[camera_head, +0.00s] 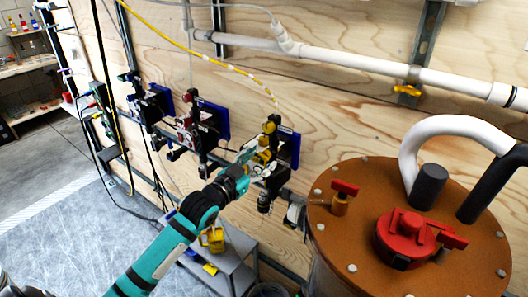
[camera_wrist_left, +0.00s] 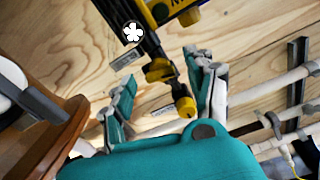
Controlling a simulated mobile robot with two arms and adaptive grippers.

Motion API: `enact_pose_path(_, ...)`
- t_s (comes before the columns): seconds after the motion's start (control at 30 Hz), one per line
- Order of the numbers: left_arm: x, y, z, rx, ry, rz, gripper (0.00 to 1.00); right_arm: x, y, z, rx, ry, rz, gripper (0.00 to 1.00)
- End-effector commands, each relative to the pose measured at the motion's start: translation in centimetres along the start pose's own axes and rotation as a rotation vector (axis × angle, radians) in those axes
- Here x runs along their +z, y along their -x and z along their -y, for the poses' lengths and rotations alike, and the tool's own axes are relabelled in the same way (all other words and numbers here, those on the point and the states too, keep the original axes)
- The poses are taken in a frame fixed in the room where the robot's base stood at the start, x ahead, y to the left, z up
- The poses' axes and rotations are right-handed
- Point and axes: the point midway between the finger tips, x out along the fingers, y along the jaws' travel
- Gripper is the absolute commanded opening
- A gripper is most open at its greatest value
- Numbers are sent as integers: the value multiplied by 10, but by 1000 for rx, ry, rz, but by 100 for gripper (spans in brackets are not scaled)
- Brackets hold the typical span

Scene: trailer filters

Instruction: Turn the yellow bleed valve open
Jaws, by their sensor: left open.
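A yellow valve (camera_wrist_left: 158,71) with a yellow cap (camera_wrist_left: 186,107) sits on a dark filter unit in the left wrist view. In the head view, yellow parts (camera_head: 270,126) show on the rightmost wall unit, on a blue backplate (camera_head: 288,146). My left gripper (camera_head: 255,165) reaches to this unit and partly hides it. In the left wrist view the fingers of my left gripper (camera_wrist_left: 162,92) are spread, one on each side of the yellow valve. I see no clear grip on it. My right gripper is not in view.
Two similar units, one with red parts (camera_head: 187,128), hang to the left on the plywood wall. A brown tank (camera_head: 370,265) with red valves stands close on the right. White pipe (camera_head: 360,65) runs above. A grey cart (camera_head: 235,255) stands below.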

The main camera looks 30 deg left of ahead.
Motion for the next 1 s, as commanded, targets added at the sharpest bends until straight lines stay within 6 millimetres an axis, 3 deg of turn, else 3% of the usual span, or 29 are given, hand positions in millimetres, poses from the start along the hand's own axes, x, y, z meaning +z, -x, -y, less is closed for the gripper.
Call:
enact_pose_path(0.2, 0, -20, 0, 0, 1, 0, 56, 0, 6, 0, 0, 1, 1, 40)
enact_pose_path(0.53, 1, -23, 0, 0, 1, 1, 54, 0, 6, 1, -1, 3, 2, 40)
enact_pose_path(0.93, 1, -23, 0, 0, 0, 1, 2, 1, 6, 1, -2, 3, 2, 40)
enact_pose_path(1.0, 1, -23, 0, 0, 1, 1, 0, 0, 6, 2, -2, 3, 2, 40)
